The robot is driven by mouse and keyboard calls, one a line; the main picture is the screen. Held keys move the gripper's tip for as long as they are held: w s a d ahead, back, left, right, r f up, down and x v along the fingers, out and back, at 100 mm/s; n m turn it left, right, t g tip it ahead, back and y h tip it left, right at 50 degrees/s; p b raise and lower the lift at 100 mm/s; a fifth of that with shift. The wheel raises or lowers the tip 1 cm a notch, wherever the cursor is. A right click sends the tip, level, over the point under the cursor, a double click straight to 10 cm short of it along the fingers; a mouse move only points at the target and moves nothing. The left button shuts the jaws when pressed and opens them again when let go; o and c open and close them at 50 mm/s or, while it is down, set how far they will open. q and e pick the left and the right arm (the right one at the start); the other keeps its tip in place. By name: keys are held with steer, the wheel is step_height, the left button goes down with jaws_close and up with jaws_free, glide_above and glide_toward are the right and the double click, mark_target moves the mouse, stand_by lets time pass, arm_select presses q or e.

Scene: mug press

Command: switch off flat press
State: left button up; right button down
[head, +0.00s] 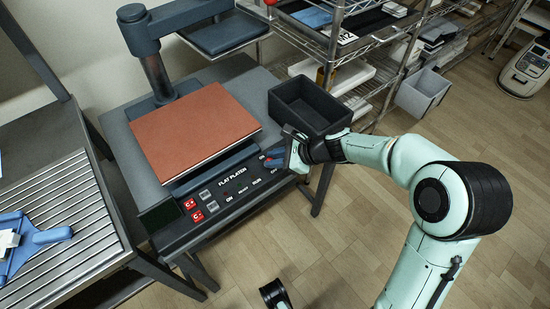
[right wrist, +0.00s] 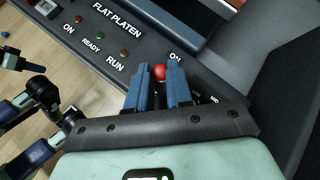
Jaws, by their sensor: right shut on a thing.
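The flat press has a dark control panel (head: 222,197) lettered FLAT PLATEN, which also shows in the right wrist view (right wrist: 92,40). A red round knob (right wrist: 159,72) stands on the panel beside an ON label. My right gripper (head: 272,160) is at the right end of the panel. In the right wrist view its two blue fingers (right wrist: 158,85) are shut around the knob's stem, with the red top showing between the tips. Dark jointed parts of mine with blue ends show at the left of that view; their jaw state is unclear.
A slatted table (head: 70,235) with a blue tool is at left.

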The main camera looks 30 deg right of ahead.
steer(key=c, duration=1)
jaws_free()
steer(key=shift+r, duration=0.1)
arm_select(q)
steer(key=s+d+r+g+h+p, duration=0.1)
steer(key=s+d+r+p, duration=0.2)
steer(key=s, duration=0.3)
steer(key=shift+r+g+p, duration=0.4)
steer(key=shift+r, duration=0.25)
arm_select(e)
steer(key=v, duration=1.3)
steer(key=shift+s+d, duration=0.1)
steer(key=shift+s, duration=0.05)
